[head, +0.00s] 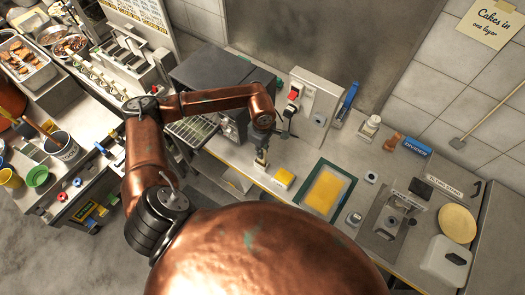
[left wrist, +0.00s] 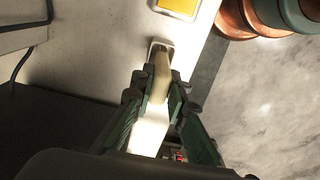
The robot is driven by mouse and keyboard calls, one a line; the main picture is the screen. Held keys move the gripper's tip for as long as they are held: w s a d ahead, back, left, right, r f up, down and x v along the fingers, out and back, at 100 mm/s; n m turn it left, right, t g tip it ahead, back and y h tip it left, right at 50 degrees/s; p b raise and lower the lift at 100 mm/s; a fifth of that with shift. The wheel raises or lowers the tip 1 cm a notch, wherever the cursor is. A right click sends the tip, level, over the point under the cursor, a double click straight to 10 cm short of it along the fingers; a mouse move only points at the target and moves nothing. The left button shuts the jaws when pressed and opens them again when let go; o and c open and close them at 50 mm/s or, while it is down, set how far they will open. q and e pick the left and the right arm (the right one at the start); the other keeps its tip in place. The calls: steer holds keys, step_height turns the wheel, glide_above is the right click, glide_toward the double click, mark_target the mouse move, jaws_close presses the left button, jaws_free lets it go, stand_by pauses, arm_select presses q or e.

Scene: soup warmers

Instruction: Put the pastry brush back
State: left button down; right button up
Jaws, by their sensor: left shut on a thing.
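My left gripper (head: 264,150) is over the front edge of the counter and points down. It is shut on the pastry brush (left wrist: 161,78), a pale, flat-looking piece between the two green fingers in the left wrist view. The brush's far end is at a small metal-rimmed holder (left wrist: 152,44); I cannot tell whether it is inside it or just above it. In the head view the brush is small and mostly covered by the gripper. My right gripper is not in view.
A yellow-filled tub (head: 284,177) stands just right of the gripper, with a green-framed yellow tray (head: 325,190) beyond it. A dark oven-like box (head: 212,75) and a white box (head: 318,95) stand behind. Floor lies in front of the counter edge.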

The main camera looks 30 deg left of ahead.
arm_select(q)
steer(key=shift+f, duration=0.25)
steer(key=c, duration=1.8)
jaws_free()
step_height(320, 180, up, 12)
